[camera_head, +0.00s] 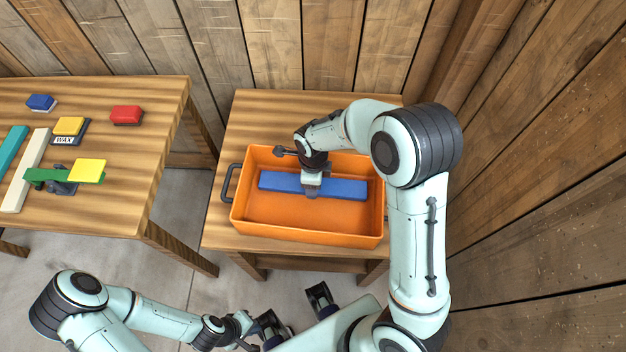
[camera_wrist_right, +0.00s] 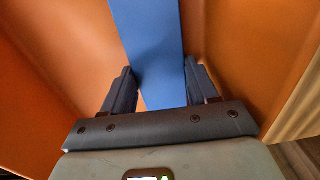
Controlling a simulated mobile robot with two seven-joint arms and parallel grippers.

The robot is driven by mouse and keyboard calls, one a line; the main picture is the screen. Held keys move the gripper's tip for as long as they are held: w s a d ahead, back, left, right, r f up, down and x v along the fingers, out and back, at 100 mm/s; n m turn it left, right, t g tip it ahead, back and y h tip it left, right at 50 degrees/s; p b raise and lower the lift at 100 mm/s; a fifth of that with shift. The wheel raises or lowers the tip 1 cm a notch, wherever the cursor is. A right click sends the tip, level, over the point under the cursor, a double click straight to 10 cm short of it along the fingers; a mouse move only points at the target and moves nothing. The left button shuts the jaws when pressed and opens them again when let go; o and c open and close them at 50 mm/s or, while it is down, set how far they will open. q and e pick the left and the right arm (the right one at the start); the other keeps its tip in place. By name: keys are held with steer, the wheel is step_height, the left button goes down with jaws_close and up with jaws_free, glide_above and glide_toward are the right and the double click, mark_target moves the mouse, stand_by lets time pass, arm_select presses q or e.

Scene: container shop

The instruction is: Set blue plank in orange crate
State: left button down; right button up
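The blue plank (camera_head: 345,188) lies lengthwise inside the orange crate (camera_head: 300,233), toward its far side and within its walls. My right gripper (camera_head: 311,194) reaches down into the crate over the plank's middle and hides part of it. In the right wrist view, the plank (camera_wrist_right: 155,45) runs between the two fingers (camera_wrist_right: 159,75), which sit close against its edges; they look shut on it. I cannot tell whether the plank touches the crate floor. My left gripper (camera_head: 262,328) is low in front of the tables, away from the crate; its fingers are unclear.
The crate stands on a wooden table (camera_head: 265,110), with a dark handle (camera_head: 229,183) at its left end. A second table (camera_head: 120,205) at the left holds several coloured blocks and planks. Wooden walls close off the back and right. A floor gap separates the tables.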

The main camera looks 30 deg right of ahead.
steer(key=shift+o, duration=0.4)
steer(key=shift+r, duration=0.35)
step_height(320, 180, up, 12)
steer(key=p, duration=0.1)
steer(key=shift+f+p, duration=0.15)
steer(key=shift+p, duration=0.25)
steer(key=shift+s+f, duration=0.1)
